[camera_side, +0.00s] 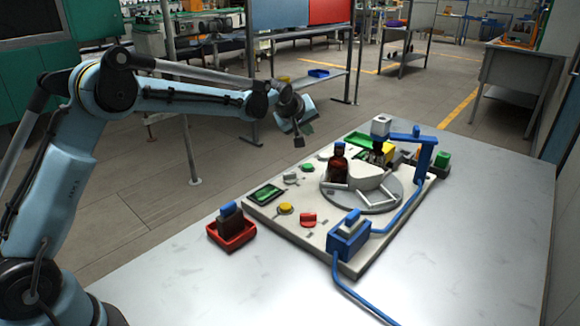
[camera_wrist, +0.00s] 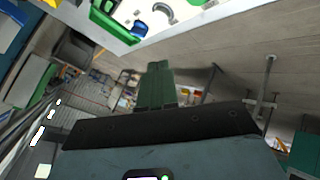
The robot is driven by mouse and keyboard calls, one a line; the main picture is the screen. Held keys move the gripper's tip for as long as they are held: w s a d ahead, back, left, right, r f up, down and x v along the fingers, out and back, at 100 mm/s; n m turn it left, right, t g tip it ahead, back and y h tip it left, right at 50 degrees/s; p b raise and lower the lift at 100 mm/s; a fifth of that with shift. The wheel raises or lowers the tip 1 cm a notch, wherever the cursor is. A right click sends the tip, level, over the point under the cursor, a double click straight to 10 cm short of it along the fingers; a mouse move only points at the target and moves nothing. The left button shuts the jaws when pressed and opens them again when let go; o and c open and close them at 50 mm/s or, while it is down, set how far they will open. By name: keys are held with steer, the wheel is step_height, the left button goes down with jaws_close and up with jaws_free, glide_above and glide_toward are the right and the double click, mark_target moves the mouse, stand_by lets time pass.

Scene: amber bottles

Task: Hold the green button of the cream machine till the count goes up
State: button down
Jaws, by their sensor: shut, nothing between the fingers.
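The cream machine (camera_side: 325,240) is a flat panel on the metal table. A small dark display (camera_side: 266,194) with green marks sits at its left corner; I cannot read a count. A yellow button (camera_side: 285,208) and a red button (camera_side: 308,219) sit near the front left. My gripper (camera_side: 299,141) is shut and empty, in the air behind and above the panel's left part, touching nothing. Its green fingers (camera_wrist: 157,84) show together in the wrist view.
A round turntable (camera_side: 372,205) carries an amber bottle (camera_side: 339,162). A blue arm (camera_side: 423,160) on a post reaches over it. A blue box (camera_side: 349,240) with a cable stands at the front. A red tray (camera_side: 232,237) holds a dark, blue-topped thing. The table's right side is clear.

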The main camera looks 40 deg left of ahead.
mark_target(305, 167)
steer(key=shift+f, duration=3.9)
steer(key=shift+f, duration=0.2)
steer(key=shift+f, duration=0.2)
